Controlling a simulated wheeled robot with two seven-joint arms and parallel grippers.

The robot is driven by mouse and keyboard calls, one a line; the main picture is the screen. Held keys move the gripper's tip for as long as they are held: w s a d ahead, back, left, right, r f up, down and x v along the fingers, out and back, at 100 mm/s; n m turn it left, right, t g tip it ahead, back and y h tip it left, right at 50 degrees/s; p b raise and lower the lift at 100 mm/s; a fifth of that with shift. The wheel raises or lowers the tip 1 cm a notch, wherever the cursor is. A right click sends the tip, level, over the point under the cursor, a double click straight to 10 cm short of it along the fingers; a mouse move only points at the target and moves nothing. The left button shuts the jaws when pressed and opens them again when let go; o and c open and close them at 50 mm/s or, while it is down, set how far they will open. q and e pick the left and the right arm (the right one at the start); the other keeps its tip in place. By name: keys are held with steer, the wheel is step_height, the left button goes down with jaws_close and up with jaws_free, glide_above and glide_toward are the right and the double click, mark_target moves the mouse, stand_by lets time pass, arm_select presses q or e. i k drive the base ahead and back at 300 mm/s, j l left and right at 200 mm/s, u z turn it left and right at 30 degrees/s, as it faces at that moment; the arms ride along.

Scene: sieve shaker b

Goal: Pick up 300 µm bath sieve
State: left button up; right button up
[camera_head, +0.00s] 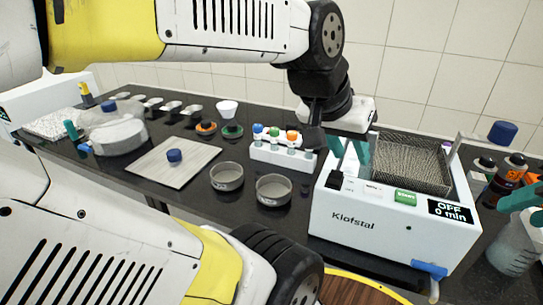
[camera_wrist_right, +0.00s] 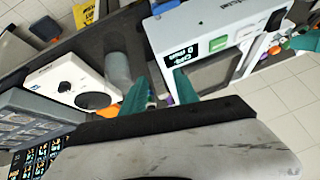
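Two round grey metal sieves stand on the black counter in the head view, a left one (camera_head: 227,177) and a right one (camera_head: 273,190). No 300 µm marking is readable on either. The white Klofstal bath (camera_head: 345,222) holds a wire mesh basket (camera_head: 412,162); I see no sieve inside it. My left gripper (camera_head: 349,152) points down at the bath's left end, its teal fingers apart, with nothing visible between them. My right gripper (camera_head: 520,208) is at the right edge, and its fingers are spread and empty in the right wrist view (camera_wrist_right: 160,92).
A white rack (camera_head: 282,155) with coloured-capped bottles stands behind the sieves. A pale board (camera_head: 180,163) with a blue-capped item lies left. Brown bottles (camera_head: 505,178) and a clear beaker (camera_head: 512,247) stand right of the bath. A round wooden stool seat (camera_head: 352,291) is in front.

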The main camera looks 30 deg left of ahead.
mark_target(225, 176)
steer(key=u, duration=1.85)
steer(key=i+j+u, duration=0.25)
steer(key=j, duration=0.15)
steer(key=k+j, duration=0.05)
steer(key=k, duration=0.05)
